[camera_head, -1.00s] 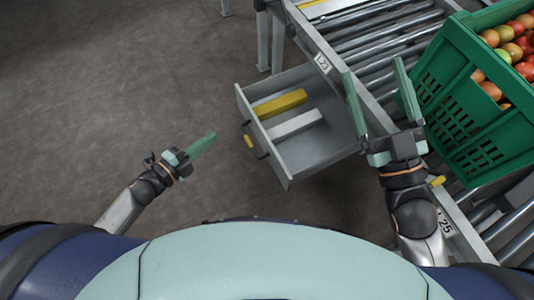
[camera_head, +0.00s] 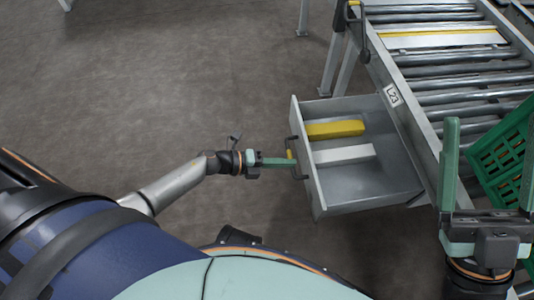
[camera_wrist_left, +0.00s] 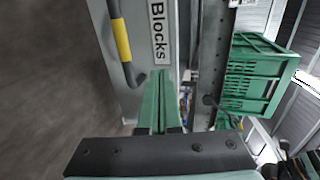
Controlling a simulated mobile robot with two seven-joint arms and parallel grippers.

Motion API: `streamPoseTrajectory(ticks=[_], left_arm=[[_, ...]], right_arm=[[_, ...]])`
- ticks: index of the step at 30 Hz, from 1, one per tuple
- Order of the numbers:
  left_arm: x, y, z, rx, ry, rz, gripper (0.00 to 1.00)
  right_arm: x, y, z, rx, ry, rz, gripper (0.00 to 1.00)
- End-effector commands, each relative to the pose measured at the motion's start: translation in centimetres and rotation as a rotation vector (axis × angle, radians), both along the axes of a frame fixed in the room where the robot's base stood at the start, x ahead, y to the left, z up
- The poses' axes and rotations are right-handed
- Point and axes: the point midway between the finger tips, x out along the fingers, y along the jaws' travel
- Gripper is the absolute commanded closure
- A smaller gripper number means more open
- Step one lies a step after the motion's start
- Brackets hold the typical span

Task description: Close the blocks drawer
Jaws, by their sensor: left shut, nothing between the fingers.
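The blocks drawer (camera_head: 372,182) is pulled out from under the roller conveyor, with a yellow block (camera_head: 335,129) and a white block (camera_head: 345,154) inside. Its front carries a dark handle (camera_head: 296,168) with a yellow grip. In the left wrist view the drawer front (camera_wrist_left: 133,103) bears the label "Blocks" (camera_wrist_left: 159,30), and the handle (camera_wrist_left: 121,40) is left of the fingers. My left gripper (camera_head: 291,162) is shut and empty, its tips close to the drawer front by the handle. I cannot tell whether it touches. My right gripper (camera_head: 490,135) is open and empty at the right.
The roller conveyor (camera_head: 465,80) stands above and right of the drawer, with an "L23" tag (camera_head: 393,95) on its frame. A green crate (camera_head: 503,160) sits at the right, partly behind my right gripper. The floor (camera_head: 160,90) left of the drawer is clear.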

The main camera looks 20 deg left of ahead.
Motion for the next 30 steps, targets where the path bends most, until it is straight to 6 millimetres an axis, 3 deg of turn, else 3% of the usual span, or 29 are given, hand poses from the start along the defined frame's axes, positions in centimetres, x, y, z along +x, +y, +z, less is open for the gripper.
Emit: streamPoseTrajectory(ticks=[3,9,30], left_arm=[[1.1,-1.5,0.1,-0.001,-0.004,0.000,1.00],[1.8,-2.7,0.1,0.000,-0.002,0.001,1.00],[2.3,-3.3,0.2,0.000,-0.002,0.002,1.00]], right_arm=[[0.0,0.0,-0.5,0.002,0.004,0.004,0.14],[0.1,0.0,-0.7,0.003,0.008,0.005,0.14],[0.0,0.1,-0.6,0.004,0.008,0.008,0.14]])
